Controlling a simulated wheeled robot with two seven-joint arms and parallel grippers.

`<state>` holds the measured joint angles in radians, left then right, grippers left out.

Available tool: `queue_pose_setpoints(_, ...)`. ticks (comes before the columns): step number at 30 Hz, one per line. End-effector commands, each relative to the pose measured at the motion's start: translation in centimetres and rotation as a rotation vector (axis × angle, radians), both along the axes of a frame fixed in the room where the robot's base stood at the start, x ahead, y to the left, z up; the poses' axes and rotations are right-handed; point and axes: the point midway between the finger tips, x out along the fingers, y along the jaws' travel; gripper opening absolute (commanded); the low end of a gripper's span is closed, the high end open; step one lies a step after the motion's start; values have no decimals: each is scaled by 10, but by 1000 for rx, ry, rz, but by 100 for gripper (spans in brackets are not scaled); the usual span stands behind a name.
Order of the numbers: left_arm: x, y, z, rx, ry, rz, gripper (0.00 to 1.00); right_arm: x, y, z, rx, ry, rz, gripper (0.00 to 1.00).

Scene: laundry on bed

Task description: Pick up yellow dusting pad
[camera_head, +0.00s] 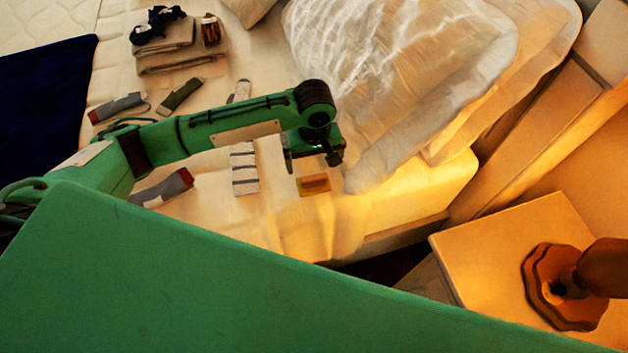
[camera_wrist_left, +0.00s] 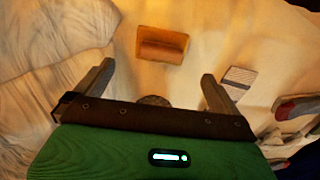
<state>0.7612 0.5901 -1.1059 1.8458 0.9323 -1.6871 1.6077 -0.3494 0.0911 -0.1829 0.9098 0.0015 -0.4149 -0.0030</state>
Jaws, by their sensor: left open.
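The yellow dusting pad (camera_head: 314,185) lies on the bed near its front edge, just below my left gripper (camera_head: 316,160) in the head view. It is a small yellow rectangle with an orange-brown raised part on top. In the left wrist view the pad (camera_wrist_left: 163,45) lies ahead of the fingertips, roughly midway between them and apart from both. My left gripper (camera_wrist_left: 156,72) is open and empty, its two fingers spread wide. My right gripper is in neither view.
A striped grey cloth (camera_head: 245,168) lies just left of the pad. A grey and red sock (camera_head: 165,188) lies further left. A plastic-wrapped pillow (camera_head: 400,60) lies to the right and behind. A bedside table (camera_head: 480,240) with a lamp base (camera_head: 545,285) stands at the right.

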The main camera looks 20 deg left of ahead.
Motion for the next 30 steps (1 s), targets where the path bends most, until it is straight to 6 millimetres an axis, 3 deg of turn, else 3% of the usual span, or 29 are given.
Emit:
queue_pose_setpoints(3, 0, 0, -21, 1, 1, 0, 100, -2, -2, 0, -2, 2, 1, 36)
queue_pose_setpoints(11, 0, 1, -41, 0, 0, -1, 100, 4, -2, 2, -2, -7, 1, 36)
queue_pose_setpoints(19, 2, 4, -79, 1, -1, -2, 100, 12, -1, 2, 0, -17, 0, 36)
queue_pose_setpoints(29, 2, 4, -86, 0, -2, -3, 100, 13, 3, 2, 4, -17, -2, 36)
queue_pose_setpoints(30, 2, 4, -86, -1, -3, -3, 92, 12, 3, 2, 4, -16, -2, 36)
